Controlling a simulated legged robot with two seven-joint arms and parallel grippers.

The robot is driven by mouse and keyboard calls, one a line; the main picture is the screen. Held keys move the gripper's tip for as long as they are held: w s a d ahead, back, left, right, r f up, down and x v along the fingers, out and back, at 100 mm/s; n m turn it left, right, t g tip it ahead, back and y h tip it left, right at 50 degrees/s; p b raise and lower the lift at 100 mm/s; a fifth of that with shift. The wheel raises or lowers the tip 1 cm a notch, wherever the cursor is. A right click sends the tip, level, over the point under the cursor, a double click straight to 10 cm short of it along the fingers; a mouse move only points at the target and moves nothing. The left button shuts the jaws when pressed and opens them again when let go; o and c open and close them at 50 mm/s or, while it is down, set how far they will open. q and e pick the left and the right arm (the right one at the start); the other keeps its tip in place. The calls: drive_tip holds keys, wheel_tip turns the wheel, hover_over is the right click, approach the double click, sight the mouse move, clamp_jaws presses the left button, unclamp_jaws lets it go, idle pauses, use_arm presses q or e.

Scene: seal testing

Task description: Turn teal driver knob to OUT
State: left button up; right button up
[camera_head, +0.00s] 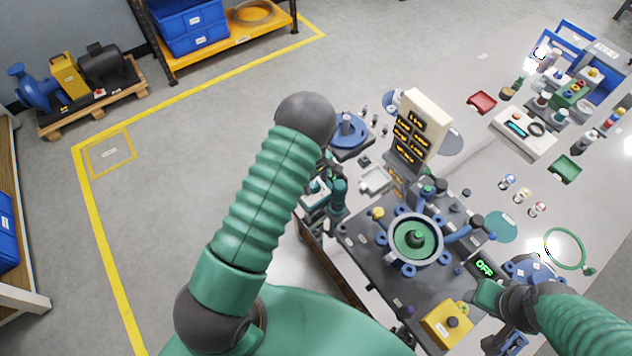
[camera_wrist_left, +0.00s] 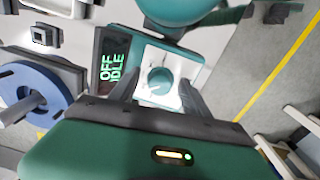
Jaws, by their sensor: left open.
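The teal driver knob (camera_wrist_left: 159,80) is a short round teal cap on a white plate (camera_wrist_left: 146,62), in the left wrist view. The driver's dark display (camera_wrist_left: 112,62) beside it reads OFF and IDLE. My left gripper (camera_wrist_left: 158,92) is open, with one dark finger on each side of the knob. I cannot tell whether the fingers touch it. In the head view the driver (camera_head: 316,193) stands at the table's left edge, and my left wrist partly hides it. My right arm comes in from the lower right; its hand (camera_head: 488,297) is near another OFF display, its fingers unclear.
A large teal cylinder (camera_wrist_left: 190,12) stands just behind the knob. A blue reel (camera_head: 348,131) and an upright panel with lit text (camera_head: 415,133) are close by. A dark plate with a round green-centred fixture (camera_head: 415,237) and a yellow box (camera_head: 447,325) lies to the right.

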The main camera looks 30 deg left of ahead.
use_arm(q)
drive_tip(key=shift+a+f, duration=0.3)
drive_tip(key=shift+a, duration=0.35)
drive_tip(key=shift+c, duration=1)
drive_tip(key=shift+d, duration=0.35)
clamp_jaws()
drive_tip(key=shift+r+n, duration=0.1)
drive_tip(key=shift+n, duration=0.2)
drive_tip(key=n, duration=0.3)
drive_tip(key=shift+w, duration=0.1)
drive_tip(key=shift+n+p, duration=0.4)
drive_tip(key=shift+n, duration=1.7)
drive_tip(key=shift+w, duration=0.1)
drive_tip(key=shift+o, duration=1)
unclamp_jaws()
drive_tip(key=shift+d, duration=0.1)
